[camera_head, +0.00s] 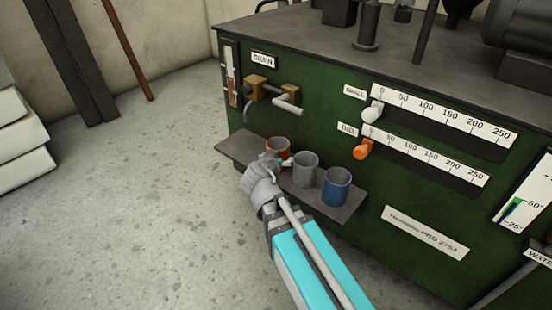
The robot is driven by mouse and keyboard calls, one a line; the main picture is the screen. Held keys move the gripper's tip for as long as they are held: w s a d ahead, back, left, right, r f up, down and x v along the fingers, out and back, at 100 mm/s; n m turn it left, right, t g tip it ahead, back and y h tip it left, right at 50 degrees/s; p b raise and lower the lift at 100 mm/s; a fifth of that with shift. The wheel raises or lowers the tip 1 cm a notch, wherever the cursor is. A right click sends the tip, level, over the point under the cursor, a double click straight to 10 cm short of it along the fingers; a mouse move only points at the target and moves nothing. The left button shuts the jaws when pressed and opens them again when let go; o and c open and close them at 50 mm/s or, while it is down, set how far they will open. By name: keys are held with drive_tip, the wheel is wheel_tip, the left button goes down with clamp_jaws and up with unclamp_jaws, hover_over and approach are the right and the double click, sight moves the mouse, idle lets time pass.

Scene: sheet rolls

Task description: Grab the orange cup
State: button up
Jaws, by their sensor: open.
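An orange cup (278,145) stands upright at the left end of a row of cups on a dark shelf on the front of the green machine. My gripper (268,170) is a grey hand-like end on my turquoise arm, open and in front of the orange cup's lower part. It hides part of the cup. I cannot tell whether the fingers touch it.
A grey cup (304,168) and a blue cup (336,186) stand to the right on the same shelf (345,211). The green machine (400,190) rises behind, with a valve (285,94) above the orange cup. Open floor (150,210) lies to the left.

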drive_tip(key=shift+a, duration=0.15)
drive_tip(key=c, duration=0.9)
drive_tip(key=shift+o, duration=0.2)
drive_tip(key=shift+r, duration=0.1)
